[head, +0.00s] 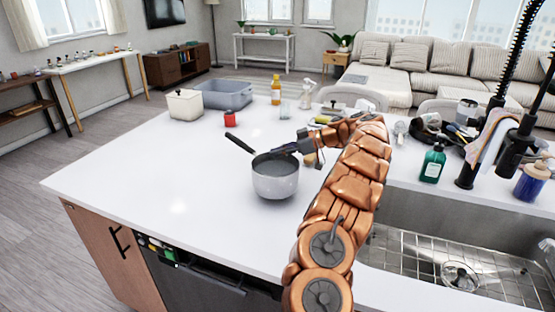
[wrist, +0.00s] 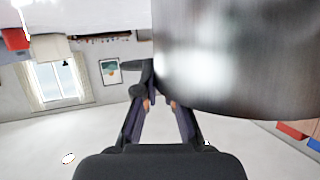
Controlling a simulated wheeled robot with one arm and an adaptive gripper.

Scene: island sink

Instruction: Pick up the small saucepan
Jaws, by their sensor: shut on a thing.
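The small saucepan (head: 275,182) is grey with a dark handle (head: 240,145) pointing to the back left. It is upright over the white island counter; I cannot tell whether it touches the top. My gripper (head: 290,149) reaches in from the right at the pan's far rim, near the handle. In the wrist view the grey pan wall (wrist: 240,60) fills the upper right, and my gripper's fingers (wrist: 154,92) close at its edge by the dark handle. My gripper is shut on the saucepan; the exact contact is partly hidden.
The counter (head: 130,185) is clear left of the pan. A green bottle (head: 432,163) and the sink (head: 460,250) are at the right.

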